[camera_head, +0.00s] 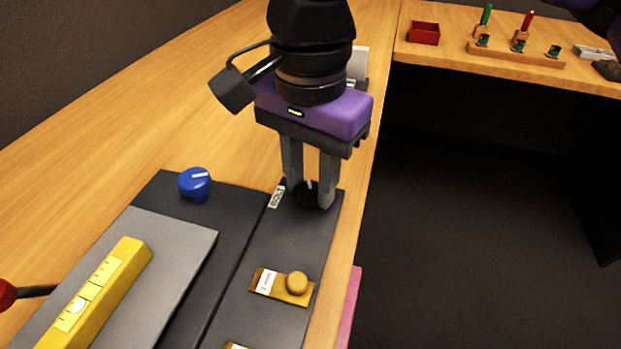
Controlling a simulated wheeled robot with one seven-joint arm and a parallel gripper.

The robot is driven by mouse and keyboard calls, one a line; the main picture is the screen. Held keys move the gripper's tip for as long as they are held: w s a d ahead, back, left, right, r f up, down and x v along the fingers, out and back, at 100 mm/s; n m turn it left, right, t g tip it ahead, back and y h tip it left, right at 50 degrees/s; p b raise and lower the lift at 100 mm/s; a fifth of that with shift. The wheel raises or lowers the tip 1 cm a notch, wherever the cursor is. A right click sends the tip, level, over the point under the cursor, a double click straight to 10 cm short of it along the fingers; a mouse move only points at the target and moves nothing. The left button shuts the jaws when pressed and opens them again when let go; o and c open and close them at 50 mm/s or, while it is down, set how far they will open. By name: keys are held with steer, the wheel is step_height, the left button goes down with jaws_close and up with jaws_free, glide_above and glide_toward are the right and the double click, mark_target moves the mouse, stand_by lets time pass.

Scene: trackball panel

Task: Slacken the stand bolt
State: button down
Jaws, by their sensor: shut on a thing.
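The stand bolt (307,195) is a black round knob with a pale mark, at the far end of the dark panel (262,235). A small "BOLT" label (276,197) lies just left of it. My gripper (312,198) points down over it, with its two grey fingers on either side of the knob and shut on it. The fingers hide part of the knob's sides. The purple gripper body is above, with a black camera at its left.
A blue knob (195,184) stands left of the bolt. A yellow level (95,295) lies on a grey plate (185,240) at the front left. A brass piece with a round knob (297,283) sits nearer. A red tray (424,33) and tool rack (515,54) are at the back.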

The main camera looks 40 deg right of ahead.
mark_target(311, 190)
stand_by(0.3)
steer(key=c, duration=1)
jaws_free()
step_height(311, 190, up, 8)
steer(key=shift+f+p, duration=0.1)
steer(key=shift+p, duration=1.1)
